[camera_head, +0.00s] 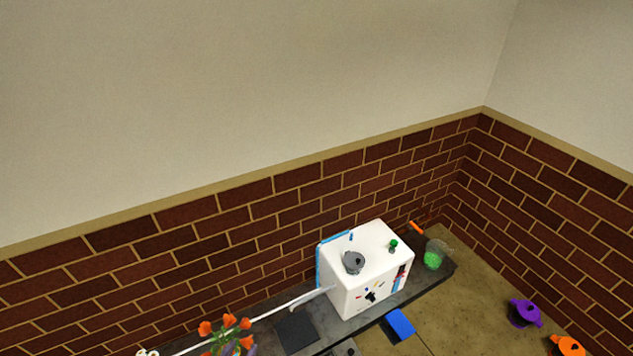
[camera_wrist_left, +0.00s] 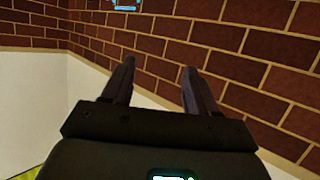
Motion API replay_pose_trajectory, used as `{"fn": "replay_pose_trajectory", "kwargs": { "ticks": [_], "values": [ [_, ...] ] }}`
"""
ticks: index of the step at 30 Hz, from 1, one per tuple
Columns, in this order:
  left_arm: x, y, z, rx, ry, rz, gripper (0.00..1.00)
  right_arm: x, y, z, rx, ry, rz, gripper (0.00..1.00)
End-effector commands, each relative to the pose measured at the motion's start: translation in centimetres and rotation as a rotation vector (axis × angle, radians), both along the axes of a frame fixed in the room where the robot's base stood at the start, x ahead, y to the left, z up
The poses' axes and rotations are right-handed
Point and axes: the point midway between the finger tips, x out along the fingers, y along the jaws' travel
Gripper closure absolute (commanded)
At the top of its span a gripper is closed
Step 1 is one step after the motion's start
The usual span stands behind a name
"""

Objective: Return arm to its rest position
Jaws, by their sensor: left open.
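My left gripper (camera_wrist_left: 158,66) shows in the left wrist view. Its two dark fingers stand well apart, with nothing between them. Behind the fingers is a brick wall (camera_wrist_left: 225,55), with a pale wall surface showing at the lower left. In the head view I cannot make out the left gripper clearly. My right gripper is not in view.
In the head view a white box-shaped machine (camera_head: 350,290) stands on a dark counter (camera_head: 437,276) against the brick wall. Orange flowers (camera_head: 226,330) are at the bottom left. A blue block (camera_head: 399,325), a purple pot (camera_head: 523,313) and an orange pot (camera_head: 569,346) are on the right.

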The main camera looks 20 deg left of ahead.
Motion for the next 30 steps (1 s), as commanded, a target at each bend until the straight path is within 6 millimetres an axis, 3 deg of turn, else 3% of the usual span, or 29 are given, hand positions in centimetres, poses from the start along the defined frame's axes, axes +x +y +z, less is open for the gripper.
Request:
{"fn": "replay_pose_trajectory", "kwargs": {
  "ticks": [1, 3, 9, 12, 17, 22, 24, 30],
  "values": [
    [0.1, -2.1, 4.2, -0.018, 0.051, -0.037, 0.42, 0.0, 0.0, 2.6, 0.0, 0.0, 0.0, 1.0],
    [0.0, -4.7, 7.4, -0.038, 0.133, -0.084, 0.42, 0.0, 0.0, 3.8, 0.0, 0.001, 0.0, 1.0],
    [-2.6, -10.8, 15.0, -0.05, 0.379, -0.224, 0.42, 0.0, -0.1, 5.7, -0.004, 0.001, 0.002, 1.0],
    [-4.5, -12.5, 17.3, -0.035, 0.495, -0.282, 0.42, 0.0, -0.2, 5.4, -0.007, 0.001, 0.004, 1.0],
    [-8.0, -13.4, 19.3, 0.002, 0.677, -0.341, 0.42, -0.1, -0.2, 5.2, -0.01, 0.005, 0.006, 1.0],
    [-12.3, -12.9, 18.1, 0.04, 0.925, -0.372, 0.42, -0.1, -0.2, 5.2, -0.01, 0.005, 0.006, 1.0],
    [-12.5, -12.8, 20.9, 0.049, 0.934, -0.379, 0.42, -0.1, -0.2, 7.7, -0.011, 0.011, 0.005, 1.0],
    [-12.4, -12.8, 25.9, 0.047, 0.933, -0.377, 0.42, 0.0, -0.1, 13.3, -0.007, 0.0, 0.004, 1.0]
  ]
}}
